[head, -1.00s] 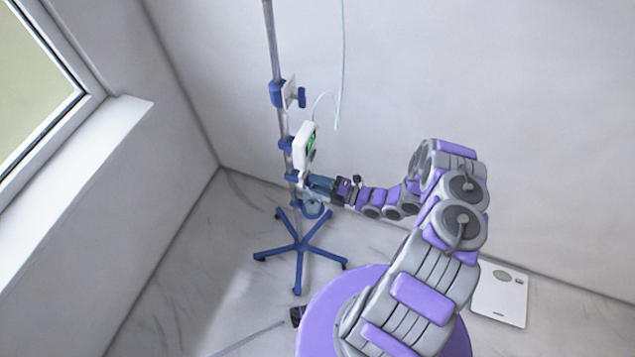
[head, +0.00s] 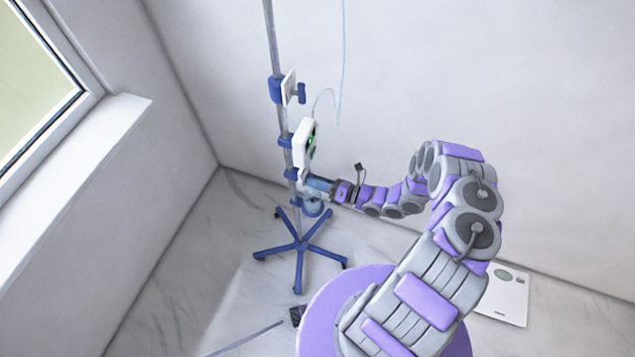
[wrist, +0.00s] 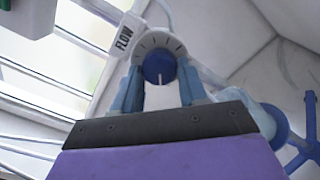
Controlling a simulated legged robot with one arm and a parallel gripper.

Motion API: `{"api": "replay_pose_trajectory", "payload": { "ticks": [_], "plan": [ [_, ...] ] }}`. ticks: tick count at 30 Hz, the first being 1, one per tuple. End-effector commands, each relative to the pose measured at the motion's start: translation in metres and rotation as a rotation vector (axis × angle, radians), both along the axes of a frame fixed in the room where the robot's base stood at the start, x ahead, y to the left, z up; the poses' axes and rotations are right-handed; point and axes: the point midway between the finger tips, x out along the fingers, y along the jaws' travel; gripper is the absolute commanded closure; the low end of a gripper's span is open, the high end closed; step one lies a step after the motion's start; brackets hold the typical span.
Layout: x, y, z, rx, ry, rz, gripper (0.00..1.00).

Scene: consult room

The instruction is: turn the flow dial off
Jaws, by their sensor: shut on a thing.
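The blue flow dial (wrist: 159,66) shows in the wrist view, in front of a pale round plate with tick marks (wrist: 158,42). A white "FLOW" label (wrist: 124,39) is at its upper left. A short white line on the dial's face points down in the picture. My gripper (wrist: 160,82) has its two blue fingers on either side of the dial and is shut on it. In the head view my gripper (head: 318,184) reaches the pole just below the white pump; the dial itself is hidden or too small to make out there.
The white pump with a green screen (head: 306,144) is clamped on the metal pole (head: 273,48) above my gripper. The pole's blue wheeled base (head: 301,247) stands on the floor. A window sill (head: 75,180) is at left. A white scale (head: 503,300) lies at right.

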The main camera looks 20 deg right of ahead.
Motion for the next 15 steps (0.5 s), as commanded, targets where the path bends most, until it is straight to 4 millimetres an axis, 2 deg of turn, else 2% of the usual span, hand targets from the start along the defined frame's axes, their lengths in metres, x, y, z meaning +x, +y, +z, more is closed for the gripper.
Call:
{"api": "replay_pose_trajectory", "payload": {
  "ticks": [1,15],
  "plan": [
    [-0.0009,-0.0006,-0.0044,-0.022,-0.015,-0.001,0.88],
    [0.0001,-0.0011,-0.0031,-0.114,-0.143,-0.002,0.88]
  ]
}}
